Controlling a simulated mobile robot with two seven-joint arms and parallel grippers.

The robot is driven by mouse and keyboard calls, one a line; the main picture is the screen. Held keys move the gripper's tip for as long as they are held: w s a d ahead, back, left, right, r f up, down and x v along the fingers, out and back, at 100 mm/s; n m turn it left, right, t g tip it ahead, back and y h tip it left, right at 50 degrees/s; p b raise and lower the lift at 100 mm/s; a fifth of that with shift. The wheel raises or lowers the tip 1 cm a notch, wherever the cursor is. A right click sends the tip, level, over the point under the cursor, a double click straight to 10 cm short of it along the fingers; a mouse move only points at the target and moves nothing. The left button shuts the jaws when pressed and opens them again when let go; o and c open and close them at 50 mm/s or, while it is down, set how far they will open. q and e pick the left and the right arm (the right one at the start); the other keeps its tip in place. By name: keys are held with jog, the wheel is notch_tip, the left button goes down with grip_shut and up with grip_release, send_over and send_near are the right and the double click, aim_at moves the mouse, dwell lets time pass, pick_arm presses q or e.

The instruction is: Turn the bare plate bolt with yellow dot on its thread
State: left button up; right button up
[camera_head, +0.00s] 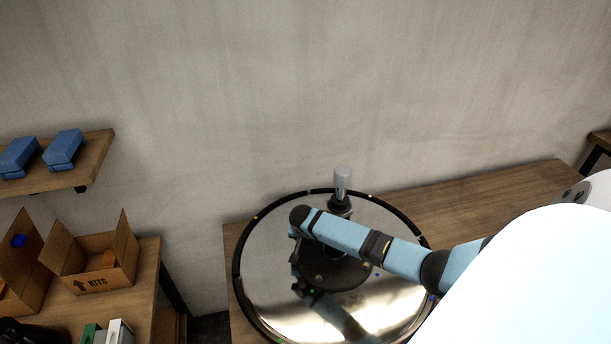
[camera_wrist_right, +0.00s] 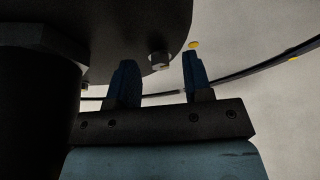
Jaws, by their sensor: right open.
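A round black plate (camera_head: 345,273) sits in the middle of a shiny disc in the head view. Its underside (camera_wrist_right: 110,35) fills the upper left of the right wrist view. A small bare metal hex bolt (camera_wrist_right: 159,64) hangs from the plate near its edge. A yellow dot (camera_wrist_right: 193,45) shows just above the right fingertip; I cannot tell which part bears it, and none shows on the bolt. My right gripper (camera_wrist_right: 158,58) is open, its two fingers appearing on either side of the bolt, with no clear contact. My left gripper is out of view.
The disc has a raised black rim (camera_head: 237,265) with coloured dots. A grey-topped post (camera_head: 342,182) stands behind the plate, and a thick dark column (camera_wrist_right: 35,110) is close at left in the wrist view. A KITS box (camera_head: 97,284) stands on the left table.

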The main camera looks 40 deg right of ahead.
grip_shut()
jog(key=shift+m, duration=0.3)
